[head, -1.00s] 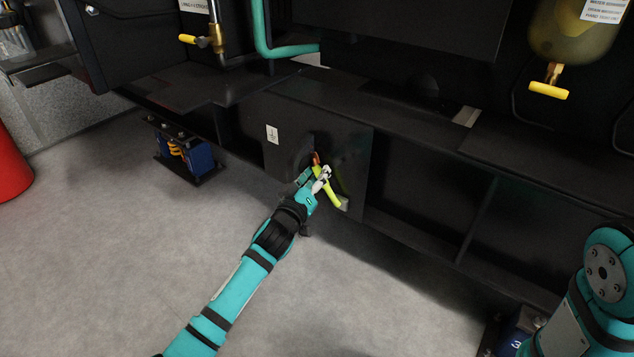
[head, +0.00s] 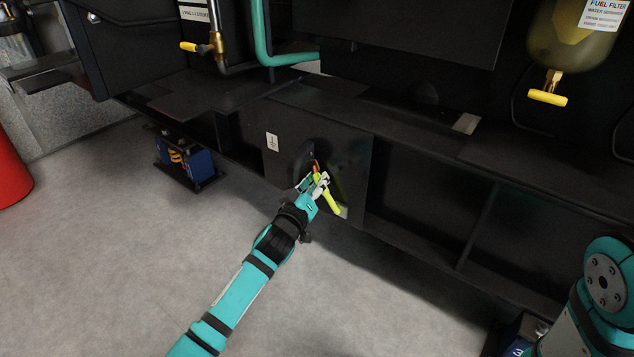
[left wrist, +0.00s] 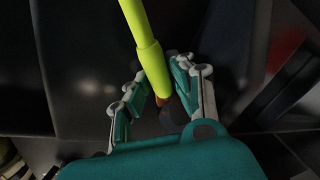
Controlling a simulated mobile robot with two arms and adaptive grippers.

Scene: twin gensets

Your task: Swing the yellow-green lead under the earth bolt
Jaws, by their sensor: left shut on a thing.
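The yellow-green lead (head: 330,200) hangs in front of a dark plate on the base frame, its lower end slanting down to the right. My left gripper (head: 319,181) is shut on the lead near its upper end. In the left wrist view, the lead (left wrist: 141,30) runs between the two fingers of the left gripper (left wrist: 158,78), and a dark reddish end shows just past its sleeve. A small orange-red bit (head: 316,164) shows above the fingers. I cannot make out the earth bolt. My right gripper is out of view; only part of that arm shows.
The dark plate (head: 352,160) carries a white earth label (head: 272,142). A blue spring mount (head: 188,162) stands on the floor to the left. Yellow-handled valves (head: 547,98) hang above the frame. The grey floor (head: 130,270) in front is clear.

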